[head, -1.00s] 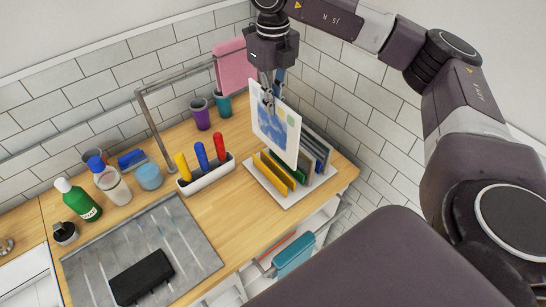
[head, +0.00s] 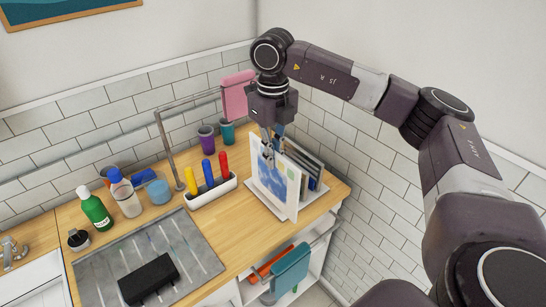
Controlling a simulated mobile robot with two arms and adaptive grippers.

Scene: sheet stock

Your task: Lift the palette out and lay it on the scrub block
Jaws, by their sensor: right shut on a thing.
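The palette (head: 272,178), a white board with blue and green patches, stands upright in front of the rack. My right gripper (head: 270,150) points down and is shut on its top edge. The rack (head: 311,197) holds several upright sheets behind the palette, and the palette hides much of it. I cannot tell whether the palette's lower edge touches anything. A black block (head: 148,279), which looks like the scrub block, lies flat on the grey draining board (head: 195,243) at the lower left. My left gripper is not in view.
A green bottle (head: 95,211) and cups line the back. The draining board's upper part is clear.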

